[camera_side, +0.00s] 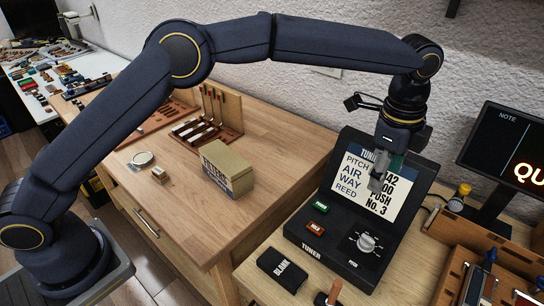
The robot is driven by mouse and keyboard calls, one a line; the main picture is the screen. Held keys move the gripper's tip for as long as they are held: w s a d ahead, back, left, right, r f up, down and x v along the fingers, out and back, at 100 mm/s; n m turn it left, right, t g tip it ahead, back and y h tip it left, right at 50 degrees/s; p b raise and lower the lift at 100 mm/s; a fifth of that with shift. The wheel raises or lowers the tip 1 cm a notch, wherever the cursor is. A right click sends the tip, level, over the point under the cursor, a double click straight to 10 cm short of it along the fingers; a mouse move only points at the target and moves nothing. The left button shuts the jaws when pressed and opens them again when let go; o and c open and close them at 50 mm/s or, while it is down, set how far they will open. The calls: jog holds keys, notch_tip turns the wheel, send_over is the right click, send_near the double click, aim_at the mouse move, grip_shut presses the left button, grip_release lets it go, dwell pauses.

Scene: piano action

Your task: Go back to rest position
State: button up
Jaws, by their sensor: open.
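My gripper (379,172) points downward in front of the upright panel of the black tuner (340,259), at the right of the side view. It is open and I see nothing held in it. Its fingers cover part of the printed card (355,185) on the tuner's panel. The tuner's base has a green button (321,207), a red button (316,228) and a silver knob (366,242). I cannot tell how far the fingers are from the panel.
A box (227,172) stands on the wooden bench (275,120), near racks of small parts (205,128). A black block marked BLANK (282,269) lies before the tuner. A dark monitor (505,150) and wooden trays (490,262) are at the right.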

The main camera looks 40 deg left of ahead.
jog(key=s+a+r+n+t, duration=0.2)
jog(key=a+r+n+t, duration=0.1)
jog(key=a+r, duration=1.2)
jog(key=s+a+r+n+t+y, duration=0.1)
jog(key=s+a+r+n, duration=0.45)
jog(key=s+a, duration=0.45)
jog(key=s+a+f+n, duration=0.1)
jog(key=s+a+n, duration=0.2)
jog(key=s+a, duration=0.4)
jog(key=s+a+f+n, duration=0.1)
jog(key=s+f+n, duration=0.6)
jog(key=f, duration=0.4)
jog(key=shift+s+a+n+t+h, duration=0.25)
jog(key=shift+s+n+t+h, duration=0.1)
jog(key=shift+s, duration=0.15)
jog(key=shift+f, duration=0.1)
